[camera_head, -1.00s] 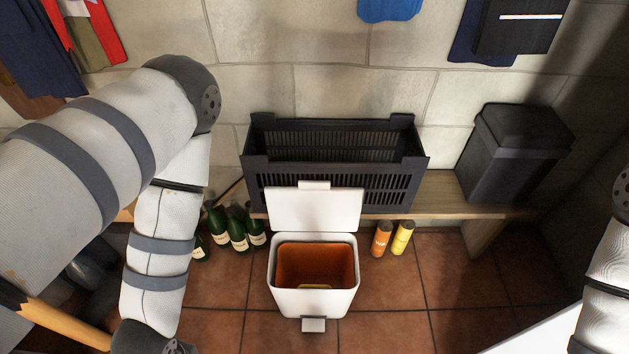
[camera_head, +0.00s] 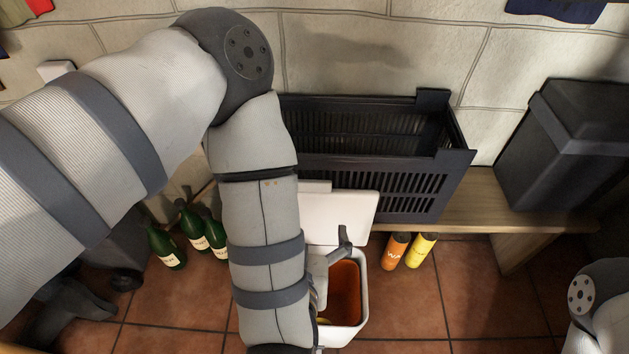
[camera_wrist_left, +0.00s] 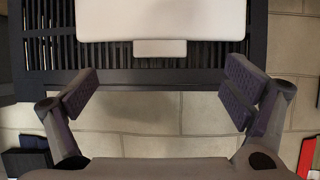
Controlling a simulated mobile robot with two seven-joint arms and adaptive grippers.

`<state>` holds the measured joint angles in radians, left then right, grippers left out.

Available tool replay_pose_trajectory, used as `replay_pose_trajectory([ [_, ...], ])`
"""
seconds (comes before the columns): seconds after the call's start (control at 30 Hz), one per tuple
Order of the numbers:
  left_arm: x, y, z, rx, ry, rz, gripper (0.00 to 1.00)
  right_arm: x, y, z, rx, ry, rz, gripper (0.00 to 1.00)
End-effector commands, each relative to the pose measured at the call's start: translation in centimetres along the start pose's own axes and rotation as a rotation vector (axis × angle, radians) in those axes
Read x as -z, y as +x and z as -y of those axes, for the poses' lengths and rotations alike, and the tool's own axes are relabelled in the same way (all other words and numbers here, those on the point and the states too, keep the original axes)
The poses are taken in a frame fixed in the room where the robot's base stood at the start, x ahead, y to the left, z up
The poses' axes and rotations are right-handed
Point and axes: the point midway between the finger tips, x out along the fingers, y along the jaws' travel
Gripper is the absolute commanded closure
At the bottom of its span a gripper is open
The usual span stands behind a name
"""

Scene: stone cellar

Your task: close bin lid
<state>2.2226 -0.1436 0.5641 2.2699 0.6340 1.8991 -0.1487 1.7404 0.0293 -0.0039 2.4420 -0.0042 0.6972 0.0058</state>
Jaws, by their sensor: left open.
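The white bin (camera_head: 362,312) stands on the tiled floor with its orange-brown inside showing. Its white lid (camera_head: 350,210) is up, leaning back toward the black crate. In the left wrist view the lid (camera_wrist_left: 160,18) fills the top middle, with a small tab on its edge. My left gripper (camera_head: 334,254) is over the bin opening, in front of the lid. In the left wrist view my left gripper (camera_wrist_left: 162,92) has its fingers wide apart with nothing between them. My left forearm hides the bin's left side. My right gripper is out of view.
A black slatted crate (camera_head: 400,185) stands on a wooden bench (camera_head: 480,206) behind the lid. A dark bin (camera_head: 570,150) stands at right. Green bottles (camera_head: 190,225) are left of my forearm.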

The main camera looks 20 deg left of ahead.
Motion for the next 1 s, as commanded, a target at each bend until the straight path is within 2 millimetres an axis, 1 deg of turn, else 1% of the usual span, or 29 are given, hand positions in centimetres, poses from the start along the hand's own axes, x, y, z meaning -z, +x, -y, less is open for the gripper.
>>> replay_pose_trajectory([
  [0.03, 0.5, 0.3, -0.2, 0.011, -0.004, -0.036, 0.05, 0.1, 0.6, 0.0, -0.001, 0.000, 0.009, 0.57],
  [0.1, 1.4, 0.7, -0.3, 0.020, -0.007, -0.063, 0.05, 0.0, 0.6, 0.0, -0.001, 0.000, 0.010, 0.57],
  [0.17, 1.7, 1.7, -0.2, 0.022, -0.009, -0.066, 0.05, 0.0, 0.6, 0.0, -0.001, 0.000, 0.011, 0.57],
  [0.4, 2.0, 7.9, -0.1, 0.021, -0.009, -0.064, 0.05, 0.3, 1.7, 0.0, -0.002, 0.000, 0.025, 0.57],
  [0.5, 2.1, 9.9, 0.0, 0.019, -0.007, -0.062, 0.05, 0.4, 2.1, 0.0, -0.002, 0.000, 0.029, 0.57],
  [0.6, 2.2, 11.3, -0.1, 0.019, -0.008, -0.061, 0.05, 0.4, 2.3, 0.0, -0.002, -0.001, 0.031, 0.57],
  [0.73, 2.3, 12.0, -0.1, 0.016, -0.006, -0.060, 0.05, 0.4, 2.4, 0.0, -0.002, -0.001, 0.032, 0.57],
  [0.93, 2.4, 12.0, -0.1, 0.016, -0.006, -0.060, 0.05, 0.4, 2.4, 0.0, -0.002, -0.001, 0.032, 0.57],
  [0.97, 2.4, 12.0, -0.1, 0.016, -0.006, -0.060, 0.07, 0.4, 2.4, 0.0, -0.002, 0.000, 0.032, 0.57],
  [1.0, 2.4, 12.0, -0.1, 0.016, -0.006, -0.060, 0.16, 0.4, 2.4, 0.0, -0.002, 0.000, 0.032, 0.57],
])
